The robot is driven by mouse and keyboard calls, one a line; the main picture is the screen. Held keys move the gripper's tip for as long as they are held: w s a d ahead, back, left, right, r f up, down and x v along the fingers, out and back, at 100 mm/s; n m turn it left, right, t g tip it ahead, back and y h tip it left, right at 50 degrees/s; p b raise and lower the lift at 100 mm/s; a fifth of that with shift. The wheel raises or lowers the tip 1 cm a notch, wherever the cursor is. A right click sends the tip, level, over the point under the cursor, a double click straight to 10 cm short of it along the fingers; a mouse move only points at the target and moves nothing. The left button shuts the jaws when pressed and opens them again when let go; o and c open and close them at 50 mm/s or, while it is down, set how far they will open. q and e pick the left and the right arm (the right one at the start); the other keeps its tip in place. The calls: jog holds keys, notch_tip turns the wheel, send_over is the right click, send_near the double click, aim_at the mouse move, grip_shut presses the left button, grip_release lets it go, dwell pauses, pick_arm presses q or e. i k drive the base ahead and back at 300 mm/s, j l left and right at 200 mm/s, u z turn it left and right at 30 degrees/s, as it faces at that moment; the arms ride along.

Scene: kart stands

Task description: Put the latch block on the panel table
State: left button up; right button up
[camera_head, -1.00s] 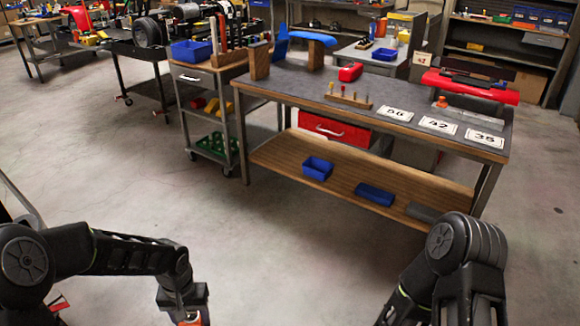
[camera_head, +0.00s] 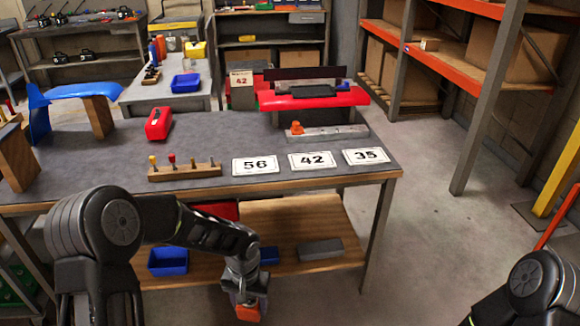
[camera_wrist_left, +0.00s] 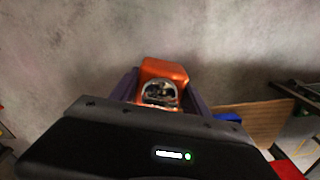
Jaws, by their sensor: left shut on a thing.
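The latch block (camera_wrist_left: 165,70) is orange with a rounded metallic part on its near face. In the left wrist view it sits between the two dark fingers of my left gripper (camera_wrist_left: 163,88), which is shut on it. In the head view my left gripper (camera_head: 246,296) hangs low in front of the workbench, with the orange block (camera_head: 248,313) at its tip near the bottom edge. The panel table appears to be the workbench with the dark grey top (camera_head: 100,165); the gripper is below its top, on the near side. My right gripper is out of frame.
The tabletop holds number cards (camera_head: 255,166), a wooden peg strip (camera_head: 185,172), a red box (camera_head: 158,123), a red panel (camera_head: 313,99) and a grey bar (camera_head: 335,134) with a small orange piece (camera_head: 297,128). Blue bins stand on the lower shelf (camera_head: 300,222).

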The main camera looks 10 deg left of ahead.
aim_at(211, 146)
jog(key=i+j+z, duration=0.2)
jog(key=j+z, duration=0.15)
jog(key=j, duration=0.35)
jog(key=i+j+z, duration=0.1)
jog(key=j+z, duration=0.25)
jog(key=j, duration=0.35)
jog(key=j+z, duration=0.4)
jog(key=j, duration=0.35)
